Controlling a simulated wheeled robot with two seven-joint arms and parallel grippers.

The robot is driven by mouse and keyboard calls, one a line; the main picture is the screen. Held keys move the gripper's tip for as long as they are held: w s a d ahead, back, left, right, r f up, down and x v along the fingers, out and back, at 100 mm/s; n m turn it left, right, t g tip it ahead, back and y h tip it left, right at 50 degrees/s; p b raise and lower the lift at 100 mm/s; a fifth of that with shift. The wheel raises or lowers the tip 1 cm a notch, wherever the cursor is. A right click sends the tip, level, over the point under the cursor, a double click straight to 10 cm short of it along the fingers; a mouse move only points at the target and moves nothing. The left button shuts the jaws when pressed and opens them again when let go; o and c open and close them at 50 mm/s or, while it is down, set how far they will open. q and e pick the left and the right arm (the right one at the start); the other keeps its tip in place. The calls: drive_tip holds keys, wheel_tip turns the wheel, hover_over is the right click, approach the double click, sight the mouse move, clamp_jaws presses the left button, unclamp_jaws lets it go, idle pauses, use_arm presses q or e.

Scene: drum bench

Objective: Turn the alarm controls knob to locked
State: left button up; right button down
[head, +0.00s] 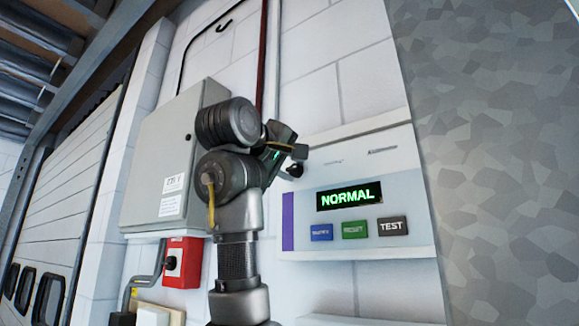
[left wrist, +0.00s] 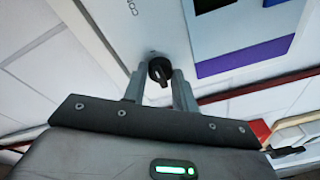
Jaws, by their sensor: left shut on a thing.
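The alarm panel (head: 400,205) is a white and pale blue box on the wall with a lit green NORMAL display (head: 349,196). Its black knob (head: 294,169) is at the panel's left side, partly hidden by my gripper. In the left wrist view the knob (left wrist: 159,70) sits between the two fingers of my left gripper (left wrist: 158,85), which is shut on it. The same gripper (head: 290,155) shows in the head view at the panel's left edge. I cannot read any position marks at the knob. My right gripper is in neither view.
Blue, green and dark TEST buttons (head: 393,226) sit under the display. A grey cabinet (head: 155,150) and a red box (head: 183,262) are on the wall left of my arm. A dark red pipe (head: 262,60) runs up the wall.

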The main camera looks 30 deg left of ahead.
use_arm(q)
drive_tip(key=shift+n, duration=0.3)
drive_tip(key=n+b, duration=0.2)
drive_tip(key=n, duration=0.1)
drive_tip(key=shift+n+g, duration=0.3)
drive_tip(key=n+b, duration=0.1)
drive_tip(key=n, duration=0.3)
drive_tip(key=shift+g+h, duration=0.3)
drive_tip(key=n+b, duration=0.1)
drive_tip(key=n, duration=0.2)
drive_tip(key=shift+a+h, duration=0.1)
drive_tip(key=shift+h, duration=0.2)
drive_tip(key=n, duration=0.4)
drive_tip(key=shift+n+h+b, duration=0.3)
drive_tip(key=shift+h+b, duration=0.1)
drive_tip(key=o, duration=1)
drive_tip(key=shift+a+r, duration=0.1)
drive_tip(key=shift+c, duration=0.2)
